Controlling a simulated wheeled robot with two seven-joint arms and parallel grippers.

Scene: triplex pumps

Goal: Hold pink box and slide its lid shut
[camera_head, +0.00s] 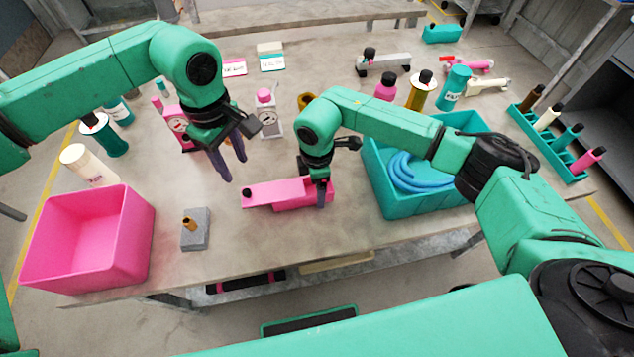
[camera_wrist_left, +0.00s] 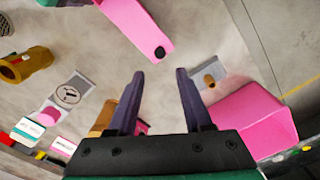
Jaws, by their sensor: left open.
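The pink box (camera_head: 290,204) lies on the table in the middle of the head view. Its pink lid (camera_head: 265,191) sticks out to the left, with a black knob (camera_head: 247,192) near its left end. In the wrist view the lid (camera_wrist_left: 135,22) and knob show at the top. My left gripper (camera_head: 234,170) is open and empty above the table, left of and apart from the lid; its fingers also show in the wrist view (camera_wrist_left: 160,74). My right gripper (camera_head: 321,193) is at the box's right end, with a finger against the near side; its far finger is hidden.
A grey block with a brass peg (camera_head: 195,235) and a large pink bin (camera_head: 125,240) stand on the left. A teal bin (camera_head: 378,197) with a blue hose is close on the right. Gauges and bottles stand behind. The table just left of the lid is clear.

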